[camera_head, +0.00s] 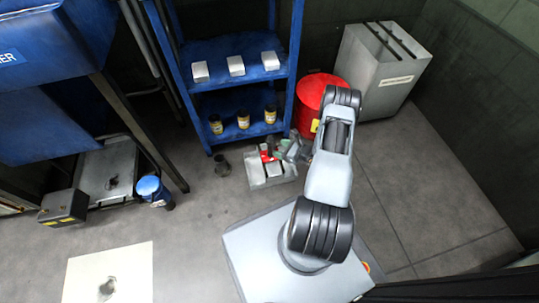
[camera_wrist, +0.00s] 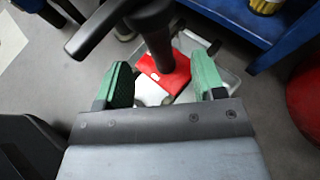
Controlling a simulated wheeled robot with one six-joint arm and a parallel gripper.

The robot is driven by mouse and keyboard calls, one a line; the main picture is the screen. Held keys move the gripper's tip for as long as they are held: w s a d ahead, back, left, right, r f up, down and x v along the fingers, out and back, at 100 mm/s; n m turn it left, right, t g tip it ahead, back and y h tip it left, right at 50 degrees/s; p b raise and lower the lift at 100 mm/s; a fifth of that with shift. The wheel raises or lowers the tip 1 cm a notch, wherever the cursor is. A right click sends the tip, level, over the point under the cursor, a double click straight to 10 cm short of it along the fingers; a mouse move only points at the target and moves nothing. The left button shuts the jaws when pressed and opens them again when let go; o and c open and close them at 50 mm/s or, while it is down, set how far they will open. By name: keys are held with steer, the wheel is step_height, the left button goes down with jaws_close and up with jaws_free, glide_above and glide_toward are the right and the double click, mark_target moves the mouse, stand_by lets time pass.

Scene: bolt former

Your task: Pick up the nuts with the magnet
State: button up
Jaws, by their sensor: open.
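A tool with a red block base and a black T-shaped handle, likely the magnet (camera_wrist: 164,72), stands in a pale tray (camera_wrist: 225,76). Its red part also shows in the head view (camera_head: 267,156). My gripper (camera_wrist: 162,63) has green fingers spread open on either side of the handle and red base as seen from the wrist; I cannot tell whether they touch. In the head view my gripper (camera_head: 285,149) is over the tray (camera_head: 257,182). No nuts can be made out clearly; small dark patches lie on a grey tray (camera_head: 94,172) and on a pale sheet (camera_head: 139,262).
A blue shelf (camera_head: 236,87) with white boxes and yellow-labelled jars stands behind the tray. A red bin (camera_head: 316,92) and grey cabinet (camera_head: 378,72) stand to its right. A dark cup (camera_head: 222,166) is beside the tray. A blue can (camera_head: 152,190) and box (camera_head: 63,207) sit left. Middle floor is clear.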

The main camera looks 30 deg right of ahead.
mark_target(270, 147)
steer(key=b+x, duration=0.2)
steer(key=x, duration=0.3)
steer(key=shift+a+f+b, duration=0.1)
steer(key=shift+b, duration=0.3)
steer(key=shift+w+a+f, duration=0.1)
steer(key=shift+w+a, duration=0.2)
steer(key=shift+w, duration=0.15)
jaws_close()
